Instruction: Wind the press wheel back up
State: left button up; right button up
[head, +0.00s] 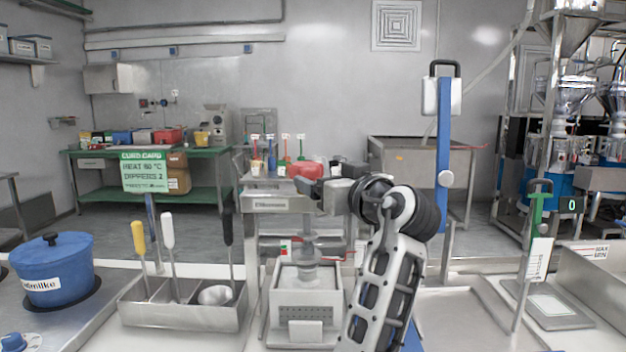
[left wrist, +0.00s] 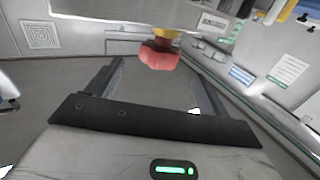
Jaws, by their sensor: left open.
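The press (head: 270,204) stands in the middle of the head view, a grey metal frame with a labelled crossbeam. A ram (head: 309,255) comes down inside it onto a pale box-shaped mould (head: 306,295). My left gripper (head: 303,186) is at the top of the press, pointing left, with my arm in front of the press's right side. In the left wrist view its jaws are open, and a red lobed knob (left wrist: 159,55) with a yellow collar shows beyond them, apparently not gripped. I cannot make out the whole press wheel. My right gripper is not in view.
A steel holder (head: 185,314) with several upright tools stands left of the press, and a blue lidded pot (head: 52,270) is further left. A blue post (head: 444,190) rises right of my arm.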

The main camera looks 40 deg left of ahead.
pick_arm(q)
jog(key=v, duration=0.6)
jog(key=shift+d+b, duration=0.35)
jog(key=shift+b, duration=0.05)
jog(key=shift+s, duration=0.2)
